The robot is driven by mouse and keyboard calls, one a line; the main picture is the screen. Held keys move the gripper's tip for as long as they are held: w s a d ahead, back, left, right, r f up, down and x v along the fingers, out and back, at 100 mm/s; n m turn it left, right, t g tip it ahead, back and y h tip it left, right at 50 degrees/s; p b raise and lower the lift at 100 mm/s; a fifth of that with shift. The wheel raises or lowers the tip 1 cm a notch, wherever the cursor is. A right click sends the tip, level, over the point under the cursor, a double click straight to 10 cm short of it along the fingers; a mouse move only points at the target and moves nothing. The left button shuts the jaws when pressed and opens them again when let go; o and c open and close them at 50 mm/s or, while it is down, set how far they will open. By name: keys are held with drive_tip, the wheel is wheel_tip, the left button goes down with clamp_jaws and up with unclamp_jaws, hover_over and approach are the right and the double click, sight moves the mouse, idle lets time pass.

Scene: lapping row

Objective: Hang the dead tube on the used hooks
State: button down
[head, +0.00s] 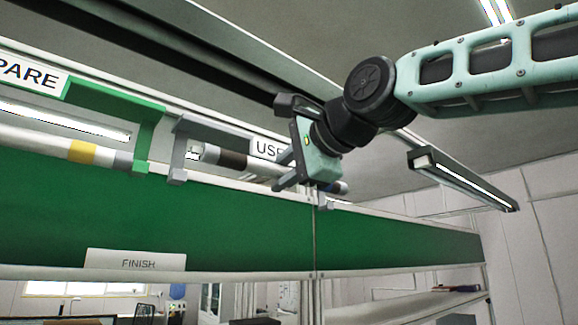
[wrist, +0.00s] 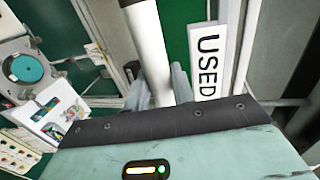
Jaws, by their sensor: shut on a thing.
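The dead tube (head: 258,167) is white with a dark band near its left end, and lies roughly level along the rail. My gripper (head: 300,182) is shut on it right of its middle. In the wrist view the tube (wrist: 150,50) runs up from behind my gripper's dark edge. The grey used hook (head: 178,150) is by the tube's left end; I cannot tell whether the tube rests in it. Another grey hook tip (head: 326,204) shows below my gripper, mostly hidden. The USED sign (head: 266,150) is partly covered by my gripper, but reads fully in the wrist view (wrist: 207,62).
Left, a green hook (head: 145,130) under the SPARE sign (head: 30,75) holds a tube with a yellow band (head: 82,151). A green panel (head: 220,225) with a FINISH label (head: 136,260) runs below. A lit lamp (head: 463,182) hangs at right.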

drive_tip(key=p+x, duration=0.1)
drive_tip(key=x, duration=0.5)
idle(0.7)
drive_tip(key=shift+w+f, duration=0.1)
drive_tip(key=shift+f, duration=0.05)
idle(1.1)
drive_tip(key=c, duration=1.1)
unclamp_jaws()
drive_tip(key=b+v, duration=0.7)
drive_tip(key=v, duration=1)
